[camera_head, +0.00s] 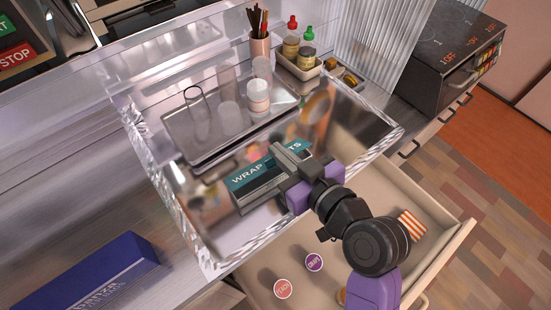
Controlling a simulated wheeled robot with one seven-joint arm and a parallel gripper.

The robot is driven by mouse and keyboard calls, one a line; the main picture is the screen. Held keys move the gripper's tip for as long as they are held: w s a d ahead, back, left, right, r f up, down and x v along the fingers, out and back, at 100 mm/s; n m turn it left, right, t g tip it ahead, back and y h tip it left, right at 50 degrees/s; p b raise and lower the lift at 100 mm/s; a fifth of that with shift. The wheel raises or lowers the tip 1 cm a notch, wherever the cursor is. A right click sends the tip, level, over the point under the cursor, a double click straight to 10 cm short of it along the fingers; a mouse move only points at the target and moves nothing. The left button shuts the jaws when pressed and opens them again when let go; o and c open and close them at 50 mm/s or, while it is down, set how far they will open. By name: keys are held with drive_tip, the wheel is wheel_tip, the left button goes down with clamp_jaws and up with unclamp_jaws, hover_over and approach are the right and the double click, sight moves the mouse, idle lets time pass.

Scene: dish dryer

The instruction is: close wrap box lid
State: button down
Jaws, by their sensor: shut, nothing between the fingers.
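The wrap box (246,178) has a teal top with white lettering, partly covered, that begins "WRAP". It lies in the middle of the view, within the clear-walled dish dryer (215,240). A dark and grey side shows below the teal face. I cannot tell how far its lid stands open. My gripper (285,165) is at the right end of the wrap box, shut and empty. It hides part of the lettering and that end of the box. I cannot tell whether it touches the box.
A tray (190,150) with glasses and a white cup (258,97) stands behind the box. Jars (306,58) and a utensil cup (259,46) stand farther back. An open drawer (445,240) lies below my arm. A long blue box (90,280) rests at the lower left.

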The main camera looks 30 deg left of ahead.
drive_tip(key=b, duration=0.1)
drive_tip(key=f+y+b, duration=0.1)
drive_tip(key=shift+s+d+f+t+b, duration=0.15)
drive_tip(key=shift+d+f+t+b, duration=0.15)
drive_tip(key=shift+d, duration=0.1)
drive_tip(key=shift+s+d+f+b, duration=0.2)
drive_tip(key=shift+d+f+b, duration=0.15)
drive_tip(key=shift+b, duration=0.7)
drive_tip(key=shift+s+d+f+b, duration=0.25)
drive_tip(key=shift+d+f+b, duration=0.35)
drive_tip(key=shift+b, duration=0.5)
drive_tip(key=shift+s+f+b, duration=0.1)
drive_tip(key=shift+f+b, duration=0.2)
drive_tip(key=shift+f, duration=0.3)
wheel_tip(320, 180, up, 5)
drive_tip(key=p, duration=0.4)
drive_tip(key=s+d+f+b, duration=0.2)
drive_tip(key=s+d+f, duration=0.1)
drive_tip(key=d, duration=0.5)
drive_tip(key=shift+s+d, duration=0.3)
drive_tip(key=shift+s, duration=0.2)
drive_tip(key=shift+f, duration=0.1)
